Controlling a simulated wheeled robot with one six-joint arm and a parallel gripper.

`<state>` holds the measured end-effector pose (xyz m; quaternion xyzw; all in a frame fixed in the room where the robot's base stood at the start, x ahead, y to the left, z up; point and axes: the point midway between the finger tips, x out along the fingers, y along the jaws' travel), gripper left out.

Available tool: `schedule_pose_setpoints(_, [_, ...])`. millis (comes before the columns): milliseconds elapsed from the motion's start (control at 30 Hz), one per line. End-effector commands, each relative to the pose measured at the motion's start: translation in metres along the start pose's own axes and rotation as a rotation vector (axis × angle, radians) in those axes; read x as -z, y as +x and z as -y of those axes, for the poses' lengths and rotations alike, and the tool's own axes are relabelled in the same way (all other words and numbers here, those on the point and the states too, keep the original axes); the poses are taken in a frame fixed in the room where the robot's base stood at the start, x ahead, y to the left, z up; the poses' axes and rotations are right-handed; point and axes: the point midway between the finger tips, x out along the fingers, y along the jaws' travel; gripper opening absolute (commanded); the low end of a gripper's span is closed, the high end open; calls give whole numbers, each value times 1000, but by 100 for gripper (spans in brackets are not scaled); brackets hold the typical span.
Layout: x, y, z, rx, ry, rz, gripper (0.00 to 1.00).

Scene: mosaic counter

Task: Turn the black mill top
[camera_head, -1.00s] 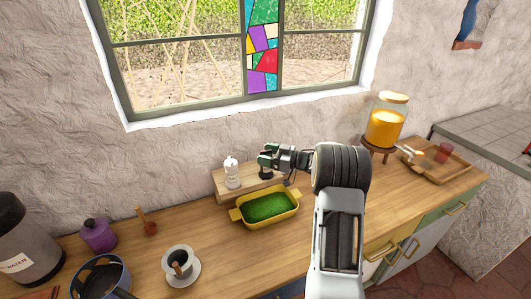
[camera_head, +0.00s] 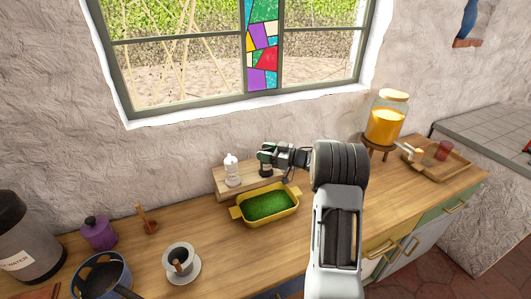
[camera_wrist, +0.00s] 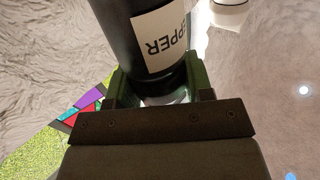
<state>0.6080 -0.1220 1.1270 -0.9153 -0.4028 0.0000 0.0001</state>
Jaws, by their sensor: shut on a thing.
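The black mill (camera_head: 266,173) stands on a small wooden riser behind the yellow dish, mostly hidden by my gripper in the head view. In the wrist view the black mill (camera_wrist: 150,25) fills the upper middle, with a pale label that reads part of "PEPPER", upside down. My gripper (camera_head: 265,158) is at the top of the mill. In the wrist view, the green-edged fingers of my gripper (camera_wrist: 160,88) are shut on the mill's top end, one on each side. The top itself is partly hidden between them.
A white mill (camera_head: 232,171) stands left of the black one on the wooden riser (camera_head: 222,190). The yellow dish (camera_head: 268,216) with green contents is just in front. A glass drink dispenser (camera_head: 385,125) stands to the right. Bare counter lies in front of the dish.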

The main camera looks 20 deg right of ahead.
Motion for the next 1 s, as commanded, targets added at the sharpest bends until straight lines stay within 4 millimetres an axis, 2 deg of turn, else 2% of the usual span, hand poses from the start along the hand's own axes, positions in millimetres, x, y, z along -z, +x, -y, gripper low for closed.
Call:
schedule_pose_setpoints(267, [-1, 0, 1, -70, 0, 1, 23])
schedule_pose_setpoints(700, [-4, 0, 1, -382, -1, 0, 23])
schedule_pose_setpoints(1000, [-3, 0, 0, -535, 0, 0, 23])
